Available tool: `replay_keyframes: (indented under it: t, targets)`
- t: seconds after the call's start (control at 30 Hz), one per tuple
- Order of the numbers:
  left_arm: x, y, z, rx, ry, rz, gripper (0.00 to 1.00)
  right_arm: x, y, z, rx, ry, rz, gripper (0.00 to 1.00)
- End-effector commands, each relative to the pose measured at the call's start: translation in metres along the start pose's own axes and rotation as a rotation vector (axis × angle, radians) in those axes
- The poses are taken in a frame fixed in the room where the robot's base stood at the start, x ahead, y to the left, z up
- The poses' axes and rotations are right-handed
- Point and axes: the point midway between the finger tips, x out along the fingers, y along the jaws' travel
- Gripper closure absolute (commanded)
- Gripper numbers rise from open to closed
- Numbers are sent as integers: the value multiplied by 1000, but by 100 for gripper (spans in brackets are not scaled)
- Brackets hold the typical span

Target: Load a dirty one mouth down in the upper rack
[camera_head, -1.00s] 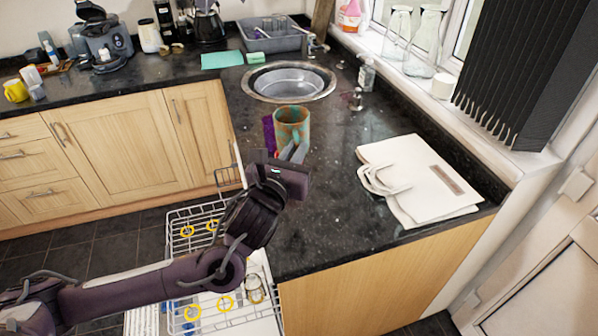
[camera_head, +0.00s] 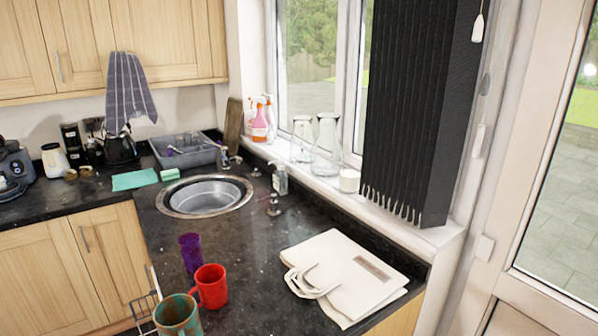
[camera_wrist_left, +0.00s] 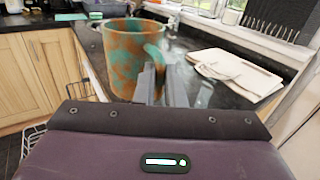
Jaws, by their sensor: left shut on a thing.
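A mottled teal and brown mug (camera_head: 178,316) shows upright at the bottom edge of the head view, partly cut off. In the left wrist view my left gripper (camera_wrist_left: 153,82) is shut on this mug (camera_wrist_left: 128,58) by its handle side, with the mouth up. A red mug (camera_head: 211,286) and a purple cup (camera_head: 190,252) stand upright on the counter behind it. Only a corner of the wire rack (camera_head: 146,303) shows at the lower left of the head view. My right gripper is not in view.
A round sink (camera_head: 205,196) is set in the dark counter (camera_head: 245,238). A cream folded bag (camera_head: 352,277) lies on the right. Glass bottles (camera_head: 326,143) stand on the windowsill. A grey dish tub (camera_head: 185,150) sits at the back.

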Motion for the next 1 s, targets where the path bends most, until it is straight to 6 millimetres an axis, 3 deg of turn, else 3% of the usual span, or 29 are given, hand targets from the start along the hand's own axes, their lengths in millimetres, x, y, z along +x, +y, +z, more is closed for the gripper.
replay_keyframes:
  t: [0.27,0.8,1.0]
  targets:
    - [-3,1,1,-42,-2,5,100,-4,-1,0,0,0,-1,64]
    - [-3,1,2,-887,-7,7,100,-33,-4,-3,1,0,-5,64]
    - [-3,1,0,-1046,-9,4,100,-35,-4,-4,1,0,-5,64]
